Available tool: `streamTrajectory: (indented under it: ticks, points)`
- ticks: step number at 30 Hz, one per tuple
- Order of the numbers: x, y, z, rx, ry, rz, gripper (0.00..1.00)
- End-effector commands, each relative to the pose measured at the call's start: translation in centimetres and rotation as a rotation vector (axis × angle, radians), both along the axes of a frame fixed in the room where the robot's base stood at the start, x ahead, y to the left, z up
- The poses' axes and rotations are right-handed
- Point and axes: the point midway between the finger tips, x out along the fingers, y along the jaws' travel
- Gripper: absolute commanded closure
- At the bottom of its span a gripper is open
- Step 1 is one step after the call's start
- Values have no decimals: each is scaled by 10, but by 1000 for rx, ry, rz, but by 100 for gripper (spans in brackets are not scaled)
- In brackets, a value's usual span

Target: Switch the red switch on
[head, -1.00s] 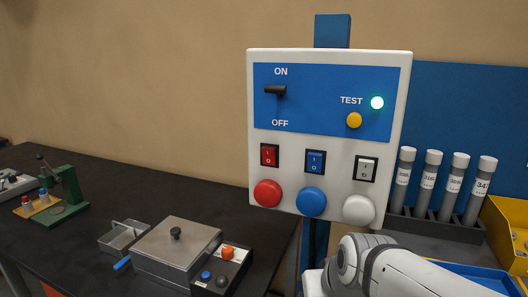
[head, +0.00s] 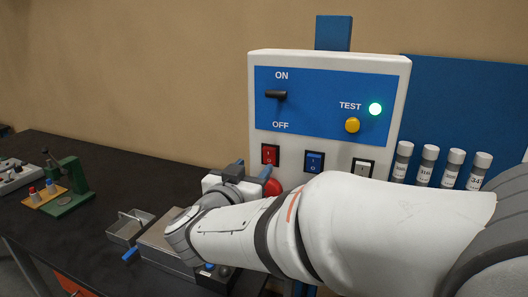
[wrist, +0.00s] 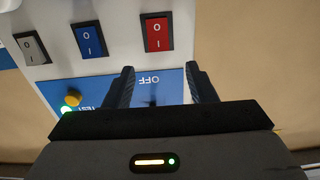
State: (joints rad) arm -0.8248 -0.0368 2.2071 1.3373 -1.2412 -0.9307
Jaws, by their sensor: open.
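The red switch (head: 270,154) is a small rocker in a black frame, low on the left of the white control panel (head: 403,72). In the wrist view the panel appears upside down, and the red switch (wrist: 157,33) is just beyond the fingertips. I cannot tell clearly which end of its rocker is pressed in. In the head view, my gripper (head: 250,174) is just left of the panel's lower edge, partly hidden by my arm.
A blue switch (head: 314,161) and a white switch (head: 363,167) are to the right. A red round button (head: 273,187) sits below the red switch. A black lever (head: 276,95) and a yellow button (head: 352,125) are above. A metal box stands on the dark table (head: 110,170).

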Motion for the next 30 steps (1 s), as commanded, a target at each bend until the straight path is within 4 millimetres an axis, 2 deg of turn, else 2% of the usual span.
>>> streamTrajectory:
  ticks: [4,15,26,30]
  points:
    - [13,-6,1,-5,0,-14,49]
    - [64,-24,1,-4,-1,-9,49]
    - [71,-26,0,-3,-1,-6,49]
    - [71,-26,0,-3,-1,-5,58]
